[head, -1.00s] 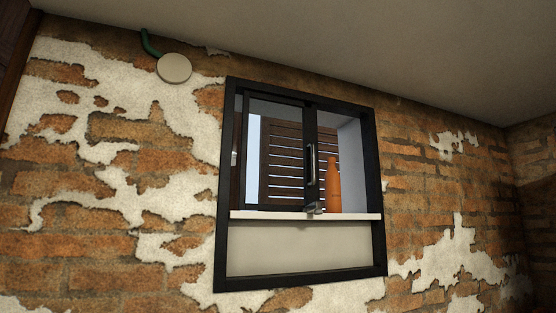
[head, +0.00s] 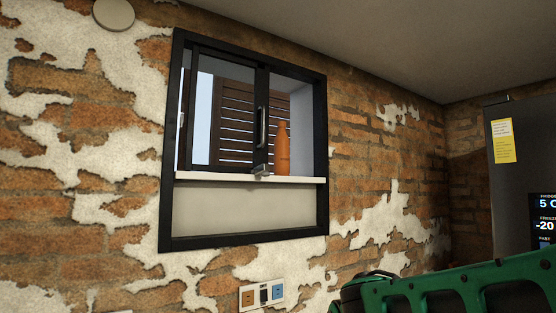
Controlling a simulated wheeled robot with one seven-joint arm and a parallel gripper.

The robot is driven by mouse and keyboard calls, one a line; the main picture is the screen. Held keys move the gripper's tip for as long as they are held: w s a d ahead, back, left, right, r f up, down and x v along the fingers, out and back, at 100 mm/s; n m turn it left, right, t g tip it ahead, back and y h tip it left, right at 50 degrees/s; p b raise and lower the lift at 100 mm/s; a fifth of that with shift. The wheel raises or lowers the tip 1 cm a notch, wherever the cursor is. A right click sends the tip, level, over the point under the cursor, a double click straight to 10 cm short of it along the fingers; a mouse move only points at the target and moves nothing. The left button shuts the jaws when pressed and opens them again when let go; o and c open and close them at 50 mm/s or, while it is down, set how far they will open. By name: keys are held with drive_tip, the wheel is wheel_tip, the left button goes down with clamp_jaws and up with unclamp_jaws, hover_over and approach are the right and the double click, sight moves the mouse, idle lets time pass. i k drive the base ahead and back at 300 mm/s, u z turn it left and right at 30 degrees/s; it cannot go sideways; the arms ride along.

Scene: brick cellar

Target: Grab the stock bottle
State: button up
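An orange bottle (head: 283,149), the only bottle in view, stands upright on the white sill (head: 300,180) of a black-framed window. It is at the right part of the opening, just right of a dark upright with a metal handle (head: 261,128). I cannot tell from here whether glass stands in front of it.
A small grey fitting (head: 261,170) sits on the sill left of the bottle. A dark fridge-like unit (head: 515,180) with a lit display stands at right. Wall sockets (head: 262,294) are below the window.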

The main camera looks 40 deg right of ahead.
sight(281, 141)
drive_tip(key=u, duration=1.2)
drive_tip(key=k, duration=1.1)
drive_tip(key=z, duration=1.4)
drive_tip(key=i, duration=1)
drive_tip(key=u, duration=0.05)
